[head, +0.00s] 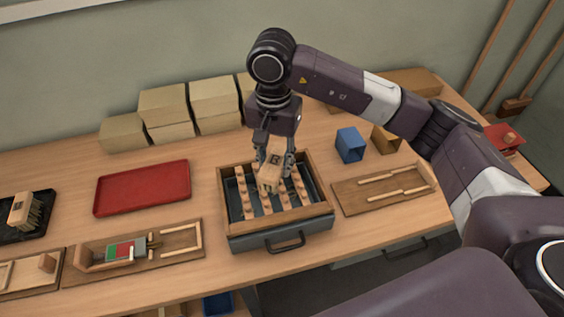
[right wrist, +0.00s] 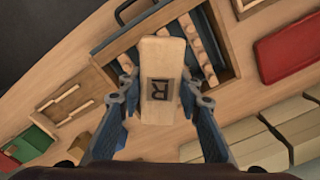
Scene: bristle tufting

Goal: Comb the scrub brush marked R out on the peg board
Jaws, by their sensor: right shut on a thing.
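The scrub brush marked R (head: 270,178) is a pale wooden block with a dark R on its top. My right gripper (head: 275,160) is shut on it, with a finger on either side. In the right wrist view the brush (right wrist: 162,60) fills the middle between the fingers of my right gripper (right wrist: 160,92). The peg board (head: 225,199) is a wooden-framed dark tray with rows of wooden pegs, and the brush is over its middle. The brush's underside is hidden, so I cannot tell whether it touches the pegs. My left gripper is not in view.
A red tray (head: 143,187) lies left of the peg board. Another bristled brush (head: 25,208) sits on a black tray at far left. A wooden fixture (head: 180,243) lies at front left. A blue box (head: 350,145) and a wooden tray (head: 345,197) stand at right. Tan blocks (head: 165,106) line the back.

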